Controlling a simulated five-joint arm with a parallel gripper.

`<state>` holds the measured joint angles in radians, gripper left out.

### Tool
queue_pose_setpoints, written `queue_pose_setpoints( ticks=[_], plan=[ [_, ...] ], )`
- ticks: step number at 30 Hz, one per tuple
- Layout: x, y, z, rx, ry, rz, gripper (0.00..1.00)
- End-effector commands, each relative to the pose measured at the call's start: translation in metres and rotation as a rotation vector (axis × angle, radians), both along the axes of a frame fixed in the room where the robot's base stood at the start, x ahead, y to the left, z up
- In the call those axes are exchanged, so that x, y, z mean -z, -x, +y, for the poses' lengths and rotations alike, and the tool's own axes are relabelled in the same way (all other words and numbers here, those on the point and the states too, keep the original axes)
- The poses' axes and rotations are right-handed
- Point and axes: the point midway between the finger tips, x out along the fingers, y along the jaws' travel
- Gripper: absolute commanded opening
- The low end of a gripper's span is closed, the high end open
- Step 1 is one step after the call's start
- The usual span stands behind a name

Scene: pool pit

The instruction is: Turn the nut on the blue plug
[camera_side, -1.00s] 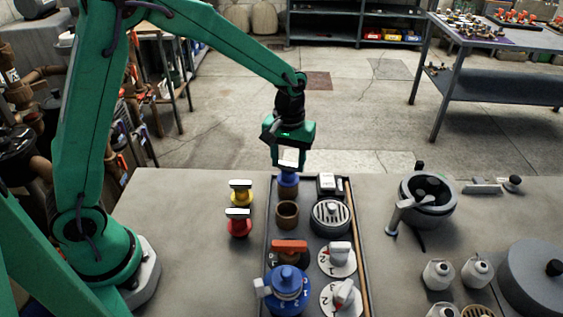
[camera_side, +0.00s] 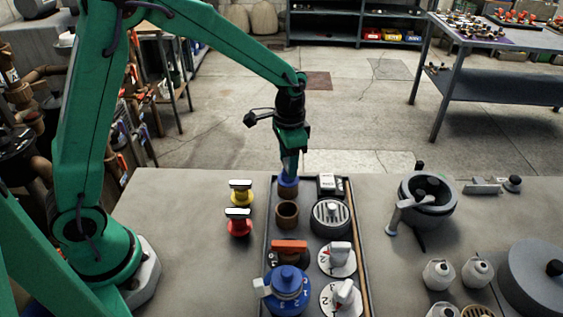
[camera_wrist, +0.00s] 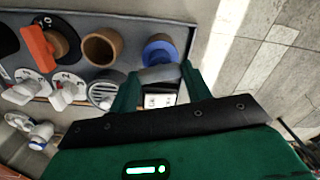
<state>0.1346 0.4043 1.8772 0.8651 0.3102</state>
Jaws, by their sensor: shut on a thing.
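The blue plug (camera_side: 288,182) sits in a brown socket at the far end of the dark tray (camera_side: 265,225). My gripper (camera_side: 289,167) points down onto it from above. In the wrist view the blue plug (camera_wrist: 160,48) shows as a blue ring, with a grey nut (camera_wrist: 160,73) on it. My gripper's two green fingers (camera_wrist: 158,78) stand on either side of this nut and are shut on it. In the side view the fingers hide the nut.
A yellow plug (camera_side: 241,194) and a red plug (camera_side: 238,224) stand left of the tray. A grey pot (camera_side: 428,198) stands to the right.

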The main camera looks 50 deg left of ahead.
Motion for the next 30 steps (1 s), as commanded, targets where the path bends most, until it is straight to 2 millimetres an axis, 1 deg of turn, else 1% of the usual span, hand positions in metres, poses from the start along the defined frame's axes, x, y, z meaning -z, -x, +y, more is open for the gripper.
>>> queue_pose_setpoints(
  ticks=[30],
  plan=[
    [-0.0007,-0.0004,-0.0011,0.968,0.001,-0.011,0.25]
  ],
)
